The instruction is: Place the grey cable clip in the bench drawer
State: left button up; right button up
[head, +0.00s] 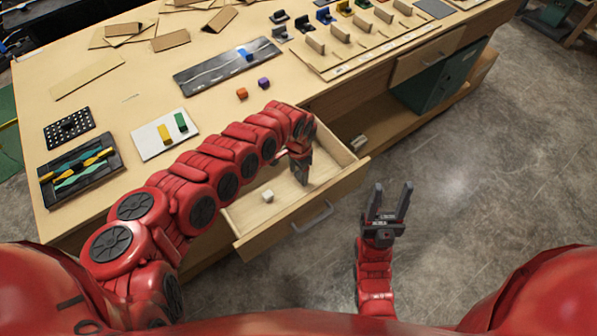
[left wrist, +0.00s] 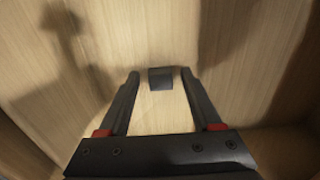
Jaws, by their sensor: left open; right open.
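The bench drawer (head: 262,238) is pulled out from the bench. My left gripper (head: 302,180) points down inside it, with its fingers apart. In the left wrist view, a small dark grey block (left wrist: 161,78), which looks like the grey cable clip, lies on the drawer's wooden floor between the open fingertips (left wrist: 160,75). I see a gap on each side of it, and cannot tell any contact. In the head view no grey clip shows clearly by the fingers. My right gripper (head: 389,192) is open and empty over the floor, right of the drawer.
A small pale block (head: 267,196) lies in the drawer, left of my left gripper. Orange (head: 242,93) and purple (head: 264,82) blocks, a white board (head: 151,146) and a black tray (head: 112,178) are on the bench.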

aim_at(298, 174)
pick_arm(q)
jog(key=shift+r, duration=0.4)
notch_tip(298, 174, up, 12)
jog(key=b, duration=0.1)
jog(key=shift+f, duration=0.2)
